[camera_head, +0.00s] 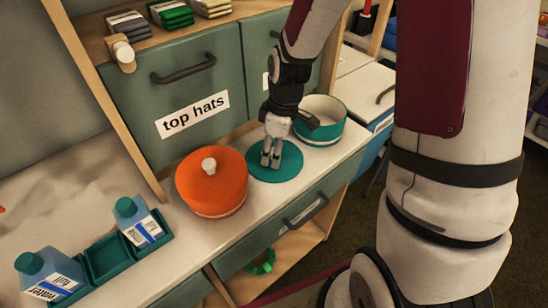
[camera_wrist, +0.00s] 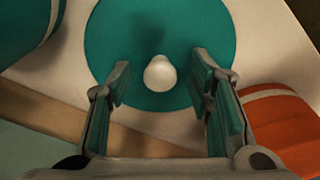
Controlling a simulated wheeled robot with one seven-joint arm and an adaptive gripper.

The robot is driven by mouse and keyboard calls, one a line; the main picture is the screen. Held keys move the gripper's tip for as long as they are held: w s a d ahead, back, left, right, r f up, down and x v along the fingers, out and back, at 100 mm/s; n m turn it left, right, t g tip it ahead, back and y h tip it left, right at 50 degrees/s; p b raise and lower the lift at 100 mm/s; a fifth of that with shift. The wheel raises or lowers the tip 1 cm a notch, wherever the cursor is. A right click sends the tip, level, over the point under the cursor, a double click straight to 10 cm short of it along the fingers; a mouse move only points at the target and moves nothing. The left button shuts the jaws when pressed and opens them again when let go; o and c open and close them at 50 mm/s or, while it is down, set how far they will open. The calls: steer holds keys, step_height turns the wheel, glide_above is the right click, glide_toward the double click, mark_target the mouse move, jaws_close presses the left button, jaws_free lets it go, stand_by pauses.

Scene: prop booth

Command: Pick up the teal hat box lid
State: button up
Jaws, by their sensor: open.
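The teal hat box lid (camera_head: 284,170) is a flat disc lying on the white counter, beside the open teal box (camera_head: 322,130) and the orange hat box (camera_head: 212,186). In the wrist view the lid (camera_wrist: 110,40) shows a pale round knob (camera_wrist: 160,74) at its middle. My gripper (camera_head: 270,158) points down over the lid and hides the knob in the head view. In the wrist view my gripper (camera_wrist: 163,95) is open, with one finger on each side of the knob and clear gaps between. I cannot tell how far the fingertips are above the lid.
The orange hat box stands close on the left of the lid, with its own pale knob. The teal box is close behind on the right. Blue bottles (camera_head: 140,222) stand in a teal tray (camera_head: 106,260) at the left.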

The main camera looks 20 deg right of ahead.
jaws_close()
